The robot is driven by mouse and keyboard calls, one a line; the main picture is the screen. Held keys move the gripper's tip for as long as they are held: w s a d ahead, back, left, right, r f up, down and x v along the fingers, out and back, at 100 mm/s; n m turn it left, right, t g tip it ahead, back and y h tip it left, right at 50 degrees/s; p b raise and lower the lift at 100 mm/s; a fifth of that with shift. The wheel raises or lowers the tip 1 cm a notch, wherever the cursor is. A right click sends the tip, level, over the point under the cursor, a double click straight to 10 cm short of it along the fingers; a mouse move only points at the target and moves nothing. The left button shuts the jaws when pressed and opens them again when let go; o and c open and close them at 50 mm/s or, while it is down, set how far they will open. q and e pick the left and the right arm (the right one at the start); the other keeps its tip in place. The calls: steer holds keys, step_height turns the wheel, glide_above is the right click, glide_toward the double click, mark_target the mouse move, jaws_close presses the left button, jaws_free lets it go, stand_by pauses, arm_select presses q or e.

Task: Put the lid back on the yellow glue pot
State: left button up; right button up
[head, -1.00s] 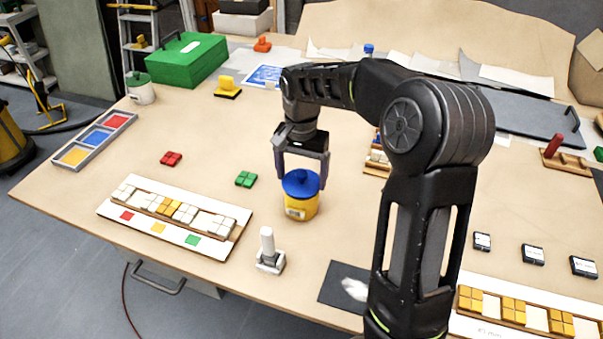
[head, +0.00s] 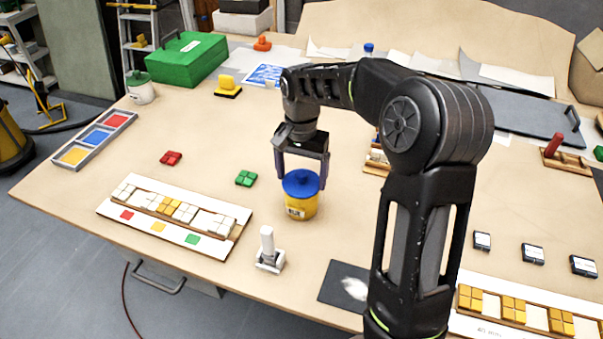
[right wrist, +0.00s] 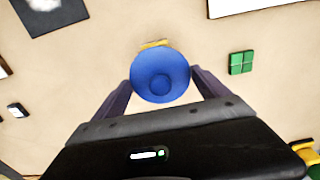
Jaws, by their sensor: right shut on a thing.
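The yellow glue pot (head: 300,208) stands upright on the table, right of the green tile block. The blue lid (head: 301,183) is on top of the pot's mouth and looks level; whether it is fully seated I cannot tell. My right gripper (head: 302,178) comes down from above with its fingers on either side of the lid, shut on it. In the right wrist view the round blue lid (right wrist: 160,75) lies between the two fingertips and hides most of the pot. My left gripper does not show.
A white-handled tool (head: 268,252) stands in front of the pot. A green tile block (head: 246,178) and a red one (head: 171,158) lie to the left, behind a mosaic panel (head: 230,245). A dark mat (head: 335,283) lies front right. The table just around the pot is clear.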

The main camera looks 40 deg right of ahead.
steer(key=o, duration=1.2)
steer(key=shift+c, duration=0.2)
steer(key=shift+r+p, duration=1.85)
steer(key=shift+r, duration=0.5)
steer(key=shift+r+p, duration=0.3)
steer(key=shift+r, duration=0.9)
steer(key=shift+c, duration=0.2)
jaws_close()
